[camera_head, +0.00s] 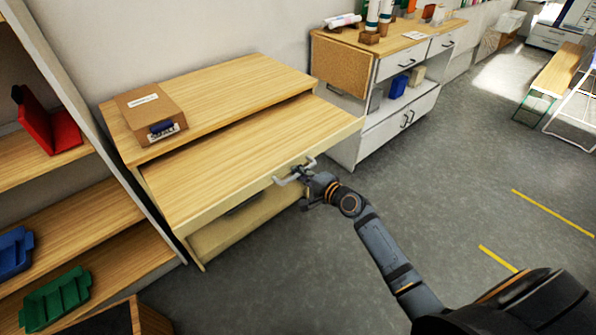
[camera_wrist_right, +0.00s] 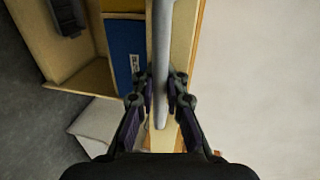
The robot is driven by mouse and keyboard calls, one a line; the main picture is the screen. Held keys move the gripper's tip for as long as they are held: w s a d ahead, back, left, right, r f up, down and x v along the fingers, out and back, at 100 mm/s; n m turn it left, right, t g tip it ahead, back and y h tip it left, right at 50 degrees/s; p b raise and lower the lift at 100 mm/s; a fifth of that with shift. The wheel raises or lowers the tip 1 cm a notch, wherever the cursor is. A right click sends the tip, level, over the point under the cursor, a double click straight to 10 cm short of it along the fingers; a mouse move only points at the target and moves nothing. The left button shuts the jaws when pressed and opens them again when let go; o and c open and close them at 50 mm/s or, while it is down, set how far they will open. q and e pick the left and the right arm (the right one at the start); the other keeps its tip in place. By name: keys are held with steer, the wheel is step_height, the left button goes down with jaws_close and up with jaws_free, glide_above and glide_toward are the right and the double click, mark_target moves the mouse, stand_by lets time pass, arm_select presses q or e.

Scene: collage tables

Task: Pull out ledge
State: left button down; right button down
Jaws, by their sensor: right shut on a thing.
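The wooden ledge (camera_head: 255,150) sticks out from under the top of a low wooden cabinet (camera_head: 225,88) in the head view. A grey handle (camera_head: 290,178) sits on the ledge's front edge. My right gripper (camera_head: 303,172) is at this handle. In the right wrist view, the fingers of my right gripper (camera_wrist_right: 160,90) are closed on both sides of the grey handle bar (camera_wrist_right: 162,50). The wooden front edge of the ledge (camera_wrist_right: 185,60) shows behind the bar. My left gripper is in neither view.
A cardboard box (camera_head: 150,110) lies on the cabinet top. A shelf with a red bin (camera_head: 50,125), a blue bin (camera_head: 14,252) and a green bin (camera_head: 55,298) stands at the left. A white drawer cabinet (camera_head: 395,125) stands behind at the right. The grey floor (camera_head: 460,190) in front is open.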

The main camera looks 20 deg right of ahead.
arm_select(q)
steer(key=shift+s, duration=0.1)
arm_select(e)
steer(key=shift+r, duration=0.1)
steer(key=c, duration=1.4)
jaws_free()
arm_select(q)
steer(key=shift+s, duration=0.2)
arm_select(e)
steer(key=v, duration=1.2)
